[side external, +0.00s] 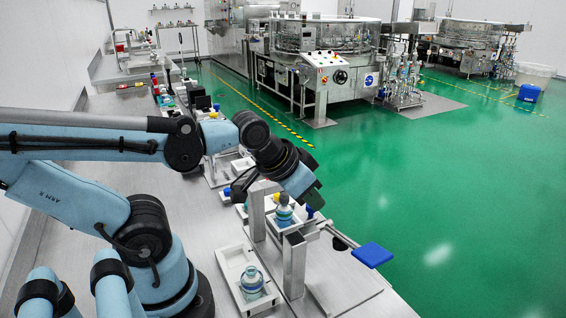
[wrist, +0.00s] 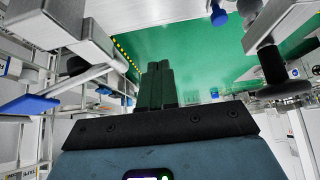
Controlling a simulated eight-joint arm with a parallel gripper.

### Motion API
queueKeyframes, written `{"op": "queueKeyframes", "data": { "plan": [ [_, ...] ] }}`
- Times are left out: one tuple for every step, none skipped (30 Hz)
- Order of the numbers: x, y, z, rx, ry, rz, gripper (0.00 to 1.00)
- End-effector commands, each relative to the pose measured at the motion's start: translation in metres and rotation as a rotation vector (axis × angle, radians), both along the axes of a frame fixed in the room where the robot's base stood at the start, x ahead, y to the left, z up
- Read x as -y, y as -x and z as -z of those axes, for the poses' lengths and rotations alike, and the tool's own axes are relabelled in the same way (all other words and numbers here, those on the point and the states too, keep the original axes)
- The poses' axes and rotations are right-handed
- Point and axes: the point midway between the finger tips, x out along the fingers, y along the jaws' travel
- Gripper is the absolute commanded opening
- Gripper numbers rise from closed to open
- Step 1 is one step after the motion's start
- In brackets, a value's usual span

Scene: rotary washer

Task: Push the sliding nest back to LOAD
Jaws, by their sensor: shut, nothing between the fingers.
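The sliding nest (side external: 285,230) appears to be the pale tray between two grey metal posts in the side view. A bottle with a teal cap and blue label (side external: 284,212) stands upright in it. My gripper (side external: 316,197) is just above and to the right of that bottle, angled down. In the wrist view my gripper (wrist: 158,70) shows two dark fingers together, with nothing between them. Whether the fingers touch the nest is hidden. No LOAD mark can be read.
A white tray (side external: 228,269) with another bottle (side external: 252,282) sits at the front left. A blue paddle (side external: 372,254) sticks out at the bench's right edge and shows in the wrist view (wrist: 28,104). Grey posts (side external: 294,265) flank the nest. Green floor lies beyond.

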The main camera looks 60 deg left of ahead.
Motion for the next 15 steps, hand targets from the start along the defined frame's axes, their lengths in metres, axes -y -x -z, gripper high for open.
{"op": "queueKeyframes", "data": {
  "plan": [
    [0.000,0.000,0.000,0.000,0.000,0.000,0.06],
    [0.000,0.000,0.000,0.000,0.000,0.000,0.11],
    [0.000,0.000,-0.001,0.000,0.000,0.000,0.17],
    [0.000,0.000,-0.003,0.000,0.000,0.000,0.21],
    [0.000,0.000,-0.005,0.000,0.000,0.000,0.26],
    [0.000,0.000,-0.008,0.000,0.000,0.000,0.32],
    [0.000,0.000,-0.012,0.000,0.000,0.000,0.37],
    [0.000,0.000,-0.016,0.000,0.000,0.000,0.41],
    [0.000,0.000,-0.022,0.000,0.000,0.000,0.47],
    [0.000,0.000,-0.027,0.000,0.000,0.000,0.52],
    [0.000,0.000,-0.031,0.000,0.000,0.000,0.54],
    [0.000,0.000,-0.037,0.000,0.000,0.000,0.54],
    [0.000,0.000,-0.042,0.000,0.000,0.000,0.54],
    [0.000,0.000,-0.047,0.000,0.000,0.000,0.54],
    [0.000,0.000,-0.054,0.000,0.000,0.000,0.54]
  ]
}}
